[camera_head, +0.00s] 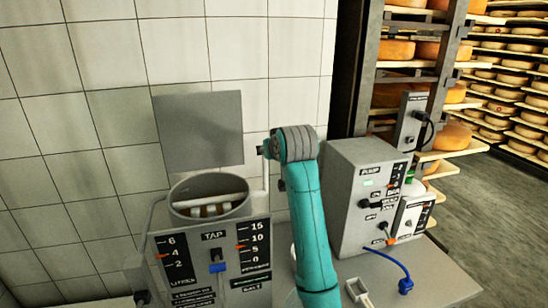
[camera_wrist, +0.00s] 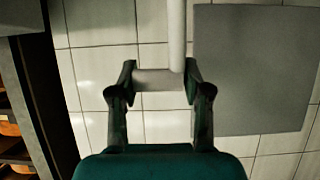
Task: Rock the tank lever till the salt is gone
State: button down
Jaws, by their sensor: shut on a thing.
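The tank (camera_head: 179,218) stands at lower left in the head view, with white bars inside its round open top. Its front panel (camera_head: 215,262) has a litres scale, a blue-handled TAP (camera_head: 217,267), and a salt scale with an orange pointer (camera_head: 241,246) between 10 and 5. The lever's pale rod (camera_head: 265,175) rises at the tank's right side. In the wrist view, a grey cylindrical handle (camera_wrist: 157,79) joins that rod (camera_wrist: 177,32). My gripper (camera_wrist: 159,76) is shut on the handle, one finger at each end. In the head view my arm hides most of the gripper.
A grey PUMP box (camera_head: 350,190) stands right of my arm, with a blue plug (camera_head: 405,284) on a cable before it. A grey plate (camera_head: 199,132) is on the tiled wall behind the tank. Cheese racks (camera_head: 440,60) fill the right background.

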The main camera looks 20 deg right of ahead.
jog(key=shift+g, duration=0.9)
jog(key=shift+w+d+f, duration=0.1)
jog(key=shift+w+f, duration=0.15)
jog(key=shift+w, duration=0.7)
jog(key=shift+w+d+f, duration=0.1)
jog(key=shift+w+f, duration=0.1)
jog(key=shift+w, duration=0.7)
jog(key=shift+w+d+f, duration=0.1)
jog(key=shift+w+f, duration=0.15)
jog(key=shift+w, duration=0.7)
jog(key=c, duration=0.9)
grip_release()
jog(key=o, duration=0.3)
jog(key=shift+w+d, duration=0.1)
jog(key=shift+w, duration=0.05)
jog(key=shift+o, duration=0.2)
jog(key=shift+a, duration=0.2)
jog(key=v, duration=1.2)
